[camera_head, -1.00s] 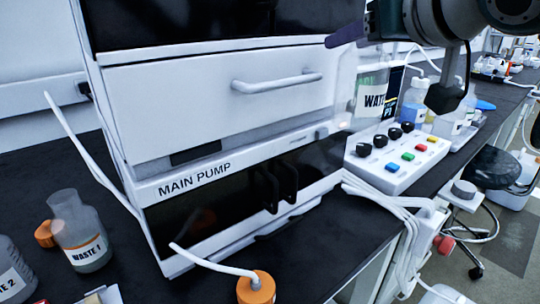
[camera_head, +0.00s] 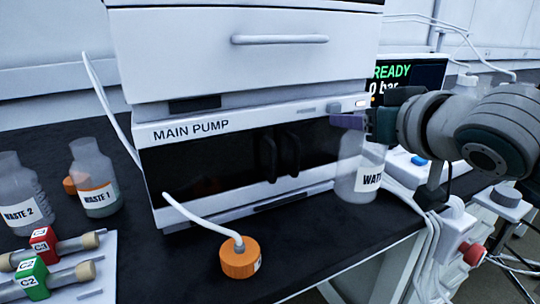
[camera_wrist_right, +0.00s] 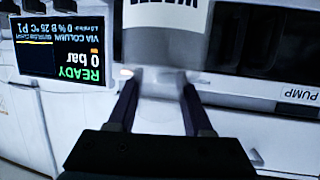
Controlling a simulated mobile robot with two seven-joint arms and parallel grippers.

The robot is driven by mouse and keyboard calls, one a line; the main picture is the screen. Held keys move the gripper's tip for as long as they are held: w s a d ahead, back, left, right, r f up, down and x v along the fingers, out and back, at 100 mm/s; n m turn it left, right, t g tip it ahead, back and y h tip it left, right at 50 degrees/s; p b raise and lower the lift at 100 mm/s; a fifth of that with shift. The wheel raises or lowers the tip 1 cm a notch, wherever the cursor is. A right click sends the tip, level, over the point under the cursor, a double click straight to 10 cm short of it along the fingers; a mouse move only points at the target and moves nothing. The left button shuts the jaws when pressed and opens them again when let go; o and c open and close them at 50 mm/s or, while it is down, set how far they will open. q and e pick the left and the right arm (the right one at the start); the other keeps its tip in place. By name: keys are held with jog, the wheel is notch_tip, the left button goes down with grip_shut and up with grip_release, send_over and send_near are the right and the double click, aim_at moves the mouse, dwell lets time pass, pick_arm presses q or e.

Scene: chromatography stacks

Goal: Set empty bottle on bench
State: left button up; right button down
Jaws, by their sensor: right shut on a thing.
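My right gripper (camera_head: 358,124) is shut on the neck of a clear bottle (camera_head: 350,173) whose partly visible label begins "WAT". No liquid is visible in it. The bottle is upright in front of the right end of the main pump, over the dark bench (camera_head: 200,265) near its front edge. I cannot tell whether its base touches the bench. The right wrist view shows the bottle (camera_wrist_right: 160,45) between the two fingers (camera_wrist_right: 158,95). My left gripper is not in view.
An orange cap (camera_head: 239,258) with a white tube lies on the bench before the main pump (camera_head: 225,140). WASTE 1 (camera_head: 93,170) and WASTE 2 (camera_head: 20,190) bottles stand left. A column tray (camera_head: 98,285) is front left. The display (camera_head: 415,72) reads READY.

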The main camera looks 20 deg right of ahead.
aim_at(352, 153)
jog(key=shift+f+b, duration=0.95)
jog(key=shift+f, duration=1.8)
jog(key=shift+f, duration=0.2)
jog(key=shift+c, duration=1.5)
grip_release()
